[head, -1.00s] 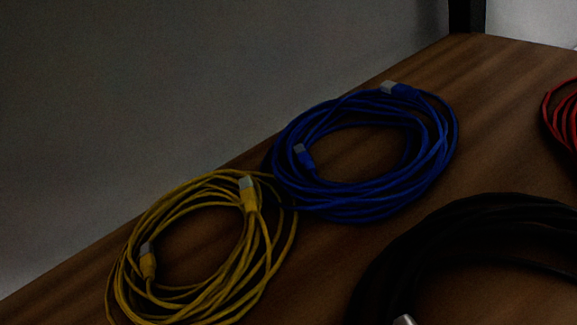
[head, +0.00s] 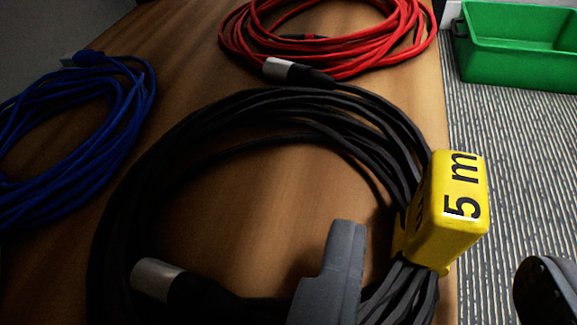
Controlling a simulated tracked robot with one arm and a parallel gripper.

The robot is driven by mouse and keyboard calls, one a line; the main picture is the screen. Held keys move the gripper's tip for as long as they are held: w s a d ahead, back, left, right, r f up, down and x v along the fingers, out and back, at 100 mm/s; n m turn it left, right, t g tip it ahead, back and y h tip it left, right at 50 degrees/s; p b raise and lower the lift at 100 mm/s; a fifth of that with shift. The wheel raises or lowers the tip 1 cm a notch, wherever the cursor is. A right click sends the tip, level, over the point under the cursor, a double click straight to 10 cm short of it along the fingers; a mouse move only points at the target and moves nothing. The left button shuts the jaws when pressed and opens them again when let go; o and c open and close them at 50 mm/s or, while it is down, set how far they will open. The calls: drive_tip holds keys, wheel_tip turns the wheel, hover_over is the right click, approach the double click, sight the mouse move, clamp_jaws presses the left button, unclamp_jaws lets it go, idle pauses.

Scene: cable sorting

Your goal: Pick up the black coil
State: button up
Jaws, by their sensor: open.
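The black coil (head: 270,98) lies on the wooden table and fills the middle of the view. It has silver connector ends, one at lower left and one at the top beside the red coil. A yellow tag (head: 450,215) marked "5 m" is wrapped around the coil's right side. My gripper (head: 440,250) is open at lower right. Its grey left finger overlaps the coil in the picture and hides part of its lower strands. Its dark right finger shows at the right edge, over the floor. The tag appears between the fingers; contact cannot be told.
A blue coil (head: 118,140) lies to the left and a red coil (head: 345,62) lies behind the black coil. The table's right edge runs close beside the tag. A green bin (head: 520,70) stands beyond it, at upper right, over striped grey carpet (head: 510,150).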

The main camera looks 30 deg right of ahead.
sight(451, 234)
drive_tip(key=shift+r+b+x, duration=0.2)
drive_tip(key=shift+b+x, duration=0.45)
drive_tip(key=shift+x, duration=0.65)
drive_tip(key=shift+r+b+x, duration=0.15)
drive_tip(key=shift+b+x, duration=0.45)
drive_tip(key=shift+x, duration=0.75)
drive_tip(key=shift+d, duration=0.15)
clamp_jaws()
